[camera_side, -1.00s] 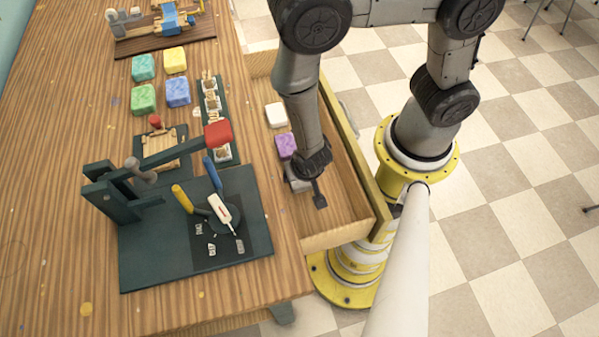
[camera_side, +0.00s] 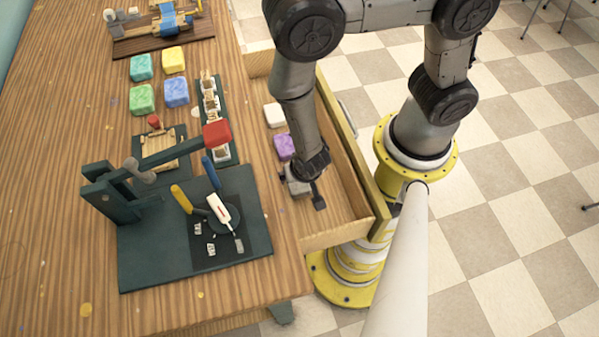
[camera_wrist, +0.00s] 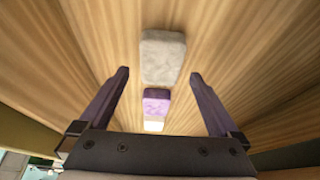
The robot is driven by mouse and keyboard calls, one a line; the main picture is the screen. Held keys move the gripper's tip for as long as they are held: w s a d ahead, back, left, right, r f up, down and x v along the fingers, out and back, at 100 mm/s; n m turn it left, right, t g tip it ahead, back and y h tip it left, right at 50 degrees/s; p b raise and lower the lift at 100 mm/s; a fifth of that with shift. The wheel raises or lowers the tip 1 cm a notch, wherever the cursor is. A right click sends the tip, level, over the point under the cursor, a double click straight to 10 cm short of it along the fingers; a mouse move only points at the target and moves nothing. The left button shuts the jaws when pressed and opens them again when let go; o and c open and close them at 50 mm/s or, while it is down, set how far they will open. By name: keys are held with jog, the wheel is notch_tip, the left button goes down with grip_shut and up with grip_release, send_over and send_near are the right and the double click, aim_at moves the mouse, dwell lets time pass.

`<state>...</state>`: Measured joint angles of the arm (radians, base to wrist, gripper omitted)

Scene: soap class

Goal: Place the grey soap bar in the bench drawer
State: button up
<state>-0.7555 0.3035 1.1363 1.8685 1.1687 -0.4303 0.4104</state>
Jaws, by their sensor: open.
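The grey soap bar (camera_wrist: 162,57) lies on the floor of the open bench drawer (camera_side: 338,235), in line with the purple and white bars. In the side view the grey bar (camera_side: 298,188) is partly hidden by my gripper (camera_side: 304,188). In the wrist view my gripper (camera_wrist: 159,73) is open, with one finger on each side and nothing clamped. The bar shows beyond and between the fingertips, apart from both. The gripper is over the drawer, close above the bar.
A purple bar (camera_side: 284,146) and a white bar (camera_side: 276,115) also lie in the drawer. Several coloured bars, including a green one (camera_side: 142,99), sit on the bench. A dark lever press (camera_side: 120,195) stands near the drawer. The drawer's front end has bare floor.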

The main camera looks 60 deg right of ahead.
jog(key=shift+r, duration=0.35)
jog(key=v, duration=1.2)
jog(key=shift+r, duration=0.2)
